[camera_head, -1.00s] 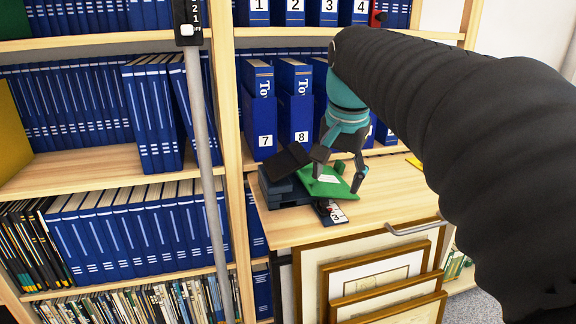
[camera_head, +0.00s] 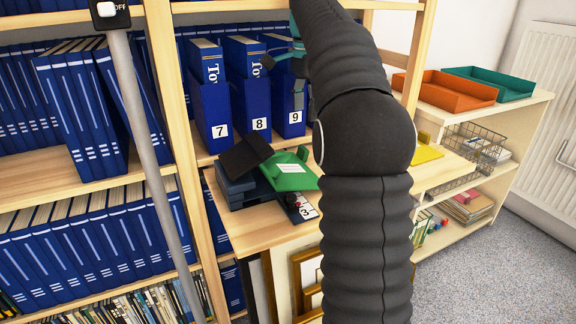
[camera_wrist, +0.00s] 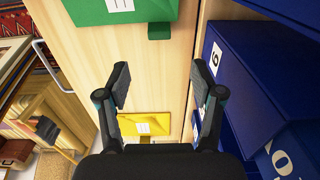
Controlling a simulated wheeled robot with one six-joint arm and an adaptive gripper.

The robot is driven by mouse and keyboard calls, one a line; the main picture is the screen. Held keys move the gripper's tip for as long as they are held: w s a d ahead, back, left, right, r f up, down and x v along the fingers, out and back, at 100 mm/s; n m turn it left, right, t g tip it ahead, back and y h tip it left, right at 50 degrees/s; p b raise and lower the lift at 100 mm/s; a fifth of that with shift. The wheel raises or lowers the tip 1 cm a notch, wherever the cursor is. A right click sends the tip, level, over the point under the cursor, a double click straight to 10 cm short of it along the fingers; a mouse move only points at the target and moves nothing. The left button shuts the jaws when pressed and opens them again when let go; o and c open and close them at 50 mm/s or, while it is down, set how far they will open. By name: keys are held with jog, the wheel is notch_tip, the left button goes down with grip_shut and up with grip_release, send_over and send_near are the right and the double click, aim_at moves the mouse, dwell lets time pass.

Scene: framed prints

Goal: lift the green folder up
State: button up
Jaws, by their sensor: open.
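The green folder (camera_head: 288,172) lies tilted on the wooden cabinet top, beside and partly over a stack of dark folders (camera_head: 240,180). Its right part is close to my arm in the head view. In the wrist view the green folder (camera_wrist: 120,8) shows at the top edge, cut off by the frame. My gripper (camera_wrist: 158,82) is open, with nothing between its fingers. In the head view my gripper (camera_head: 284,78) is partly hidden by my arm and is up in front of the blue binders, above and apart from the folder.
Blue binders numbered 7, 8 and 9 (camera_head: 257,105) stand behind the folder. A yellow folder (camera_head: 427,154) lies further right on the wood. Orange (camera_head: 445,91) and teal (camera_head: 488,84) trays stand at the right. Framed prints (camera_head: 306,275) lean below the cabinet top.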

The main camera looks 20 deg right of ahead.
aim_at(304, 148)
notch_tip(304, 148, down, 11)
jog(key=shift+a+f+b, duration=0.15)
jog(key=shift+b, duration=0.45)
grip_shut()
dwell(0.3)
jog(key=shift+r, duration=0.65)
notch_tip(304, 148, up, 3)
jog(key=shift+f+p, duration=0.2)
jog(key=shift+p, duration=0.2)
jog(key=s+d+r, duration=0.6)
jog(key=d+r, duration=0.1)
jog(key=d, duration=0.3)
jog(key=shift+r, duration=0.2)
jog(key=shift+r, duration=2.85)
